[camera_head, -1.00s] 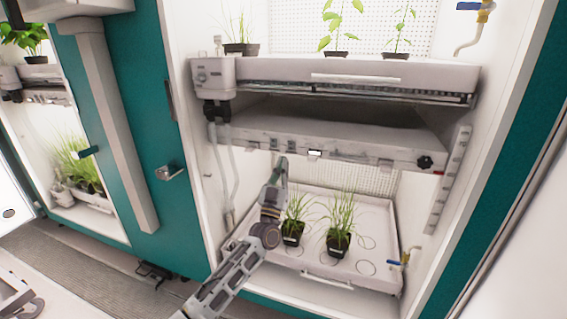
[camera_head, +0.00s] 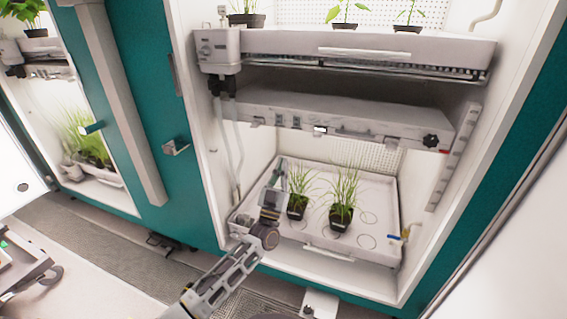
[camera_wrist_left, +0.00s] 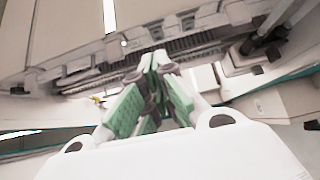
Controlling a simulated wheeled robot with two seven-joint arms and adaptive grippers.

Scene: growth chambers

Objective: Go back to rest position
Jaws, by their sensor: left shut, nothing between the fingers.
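My left arm reaches up from the bottom of the head view. Its gripper (camera_head: 281,165) is shut and empty, in front of the lower bay of the open growth chamber. In the head view it overlaps the area just left of two black pots of grassy seedlings, the left pot (camera_head: 297,207) and the right pot (camera_head: 341,217). In the left wrist view the gripper's green-padded fingers (camera_wrist_left: 155,62) are together, with the underside of a shelf beyond them. My right gripper is not in view.
The pots stand on a white tray (camera_head: 375,238) in the lower bay. A grey shelf unit (camera_head: 340,120) hangs above, under an upper tray (camera_head: 345,42) with more plants. A blue-handled tap (camera_head: 400,238) is at the right. Grey floor matting (camera_head: 85,240) lies left of the chamber.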

